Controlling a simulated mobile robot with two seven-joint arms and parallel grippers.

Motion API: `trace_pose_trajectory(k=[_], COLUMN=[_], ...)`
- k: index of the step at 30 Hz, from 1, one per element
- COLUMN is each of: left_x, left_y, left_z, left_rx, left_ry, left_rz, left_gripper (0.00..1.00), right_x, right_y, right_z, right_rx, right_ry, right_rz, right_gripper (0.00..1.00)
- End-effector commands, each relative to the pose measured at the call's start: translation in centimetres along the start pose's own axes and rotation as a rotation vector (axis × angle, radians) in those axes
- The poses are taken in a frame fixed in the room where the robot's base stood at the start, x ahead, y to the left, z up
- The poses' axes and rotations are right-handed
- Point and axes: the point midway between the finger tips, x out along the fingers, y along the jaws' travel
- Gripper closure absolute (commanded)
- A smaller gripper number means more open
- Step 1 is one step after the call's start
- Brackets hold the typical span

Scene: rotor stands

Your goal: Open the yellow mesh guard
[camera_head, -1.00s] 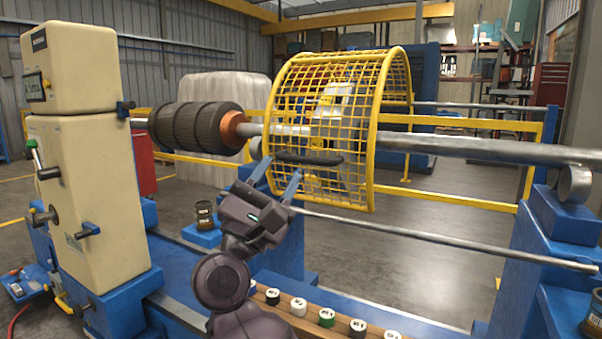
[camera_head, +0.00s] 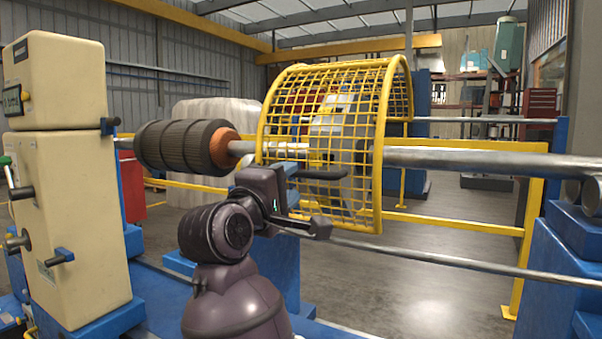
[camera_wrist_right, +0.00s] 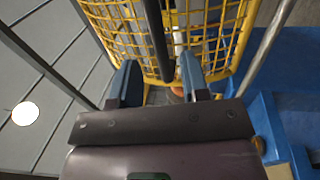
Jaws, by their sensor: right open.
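The yellow mesh guard (camera_head: 283,103) curves over the shaft in the middle of the head view, its mesh front hanging down on the near side. Its black bar handle (camera_head: 322,174) is on that front. My right gripper (camera_head: 299,186) is open, turned sideways at the left part of the handle. In the right wrist view the black handle (camera_wrist_right: 154,35) runs between the two blue fingers of the right gripper (camera_wrist_right: 157,70), with gaps at the sides. Whether a finger touches the handle I cannot tell. My left gripper is out of view.
A steel shaft (camera_head: 470,161) runs through the guard, with a black ribbed roll (camera_head: 170,145) at left. A cream machine cabinet (camera_head: 65,190) stands far left. A thin rod (camera_head: 430,257) crosses below the guard. Blue supports (camera_head: 560,265) stand at right.

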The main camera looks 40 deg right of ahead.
Motion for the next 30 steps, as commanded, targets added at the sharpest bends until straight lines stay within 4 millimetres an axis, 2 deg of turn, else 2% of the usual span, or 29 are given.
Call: trace_pose_trajectory(k=[3,9,15,23,30], left_x=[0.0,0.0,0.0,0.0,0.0], left_y=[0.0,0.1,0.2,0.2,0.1], left_z=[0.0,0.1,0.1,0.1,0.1], left_rx=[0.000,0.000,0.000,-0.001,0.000], left_ry=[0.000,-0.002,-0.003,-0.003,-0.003], left_rz=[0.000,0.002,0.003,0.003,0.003], left_gripper=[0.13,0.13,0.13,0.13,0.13], right_x=[2.0,4.4,5.2,5.3,5.3], right_y=[0.1,0.0,0.0,0.0,-0.1], right_z=[0.0,0.0,0.0,0.0,0.0], right_rx=[-0.002,-0.002,-0.001,-0.002,-0.002], right_ry=[-0.003,-0.001,0.000,0.000,0.000], right_rz=[0.003,0.002,0.001,0.001,0.001], right_gripper=[0.58,0.58,0.58,0.58,0.95])
